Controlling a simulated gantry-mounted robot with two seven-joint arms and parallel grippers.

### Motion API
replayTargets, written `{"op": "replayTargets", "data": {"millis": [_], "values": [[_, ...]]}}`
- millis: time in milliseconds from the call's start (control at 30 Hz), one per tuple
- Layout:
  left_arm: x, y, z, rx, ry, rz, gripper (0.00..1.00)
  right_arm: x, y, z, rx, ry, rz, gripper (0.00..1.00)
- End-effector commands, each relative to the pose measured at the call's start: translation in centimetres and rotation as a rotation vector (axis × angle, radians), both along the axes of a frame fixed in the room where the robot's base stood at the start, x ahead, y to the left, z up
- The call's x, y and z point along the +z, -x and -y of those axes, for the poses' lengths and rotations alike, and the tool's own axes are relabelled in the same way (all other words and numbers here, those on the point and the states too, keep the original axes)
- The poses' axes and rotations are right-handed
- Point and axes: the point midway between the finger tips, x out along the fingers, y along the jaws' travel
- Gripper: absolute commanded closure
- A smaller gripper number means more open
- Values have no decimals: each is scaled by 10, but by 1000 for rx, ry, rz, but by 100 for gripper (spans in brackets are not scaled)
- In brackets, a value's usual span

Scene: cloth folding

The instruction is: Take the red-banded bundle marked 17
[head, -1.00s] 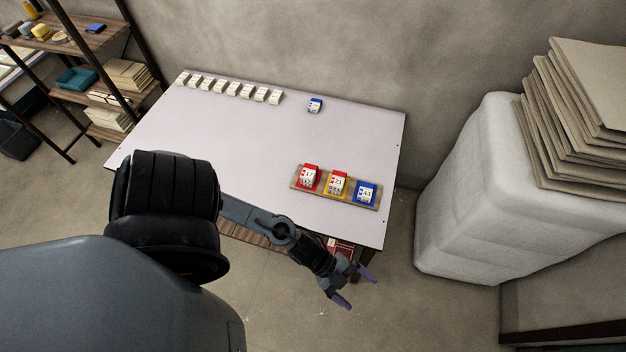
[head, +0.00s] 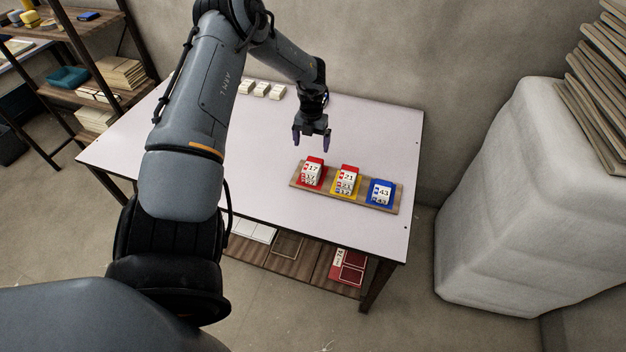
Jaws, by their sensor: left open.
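The red-banded bundle marked 17 (head: 312,172) stands at the left end of a wooden tray (head: 393,207) on the white table. A yellow bundle marked 21 (head: 346,179) is in the middle of the tray, and a blue bundle marked 43 (head: 381,192) is at its right end. My left gripper (head: 312,143) is open and empty, pointing down. In the picture it shows just above the red bundle, apart from it; its height over the table is hard to tell. My right gripper is not in view.
White blocks (head: 262,90) stand along the table's back edge, partly hidden by my left arm. A shelf under the table holds a red box (head: 348,268). A pale wrapped bale (head: 520,200) stands right of the table. The table's right back area is clear.

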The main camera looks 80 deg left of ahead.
Motion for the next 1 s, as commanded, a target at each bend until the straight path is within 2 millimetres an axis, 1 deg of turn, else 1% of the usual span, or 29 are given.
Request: {"op": "replayTargets", "data": {"millis": [33, 100, 167, 500, 767, 1000], "values": [[-4, -5, -3, -10, -18, 1, 4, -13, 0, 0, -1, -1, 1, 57], [-4, -8, -5, -15, -28, 2, 4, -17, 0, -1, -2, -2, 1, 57], [-9, -8, -5, -15, -28, 2, 4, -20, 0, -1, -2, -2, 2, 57], [-53, -7, -4, -15, -25, 2, 4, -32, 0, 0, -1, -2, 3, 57], [-67, -8, -4, -15, -24, 3, 4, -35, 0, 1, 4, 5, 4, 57], [-98, -4, -4, -14, -26, 1, 4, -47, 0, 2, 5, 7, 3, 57]]}}
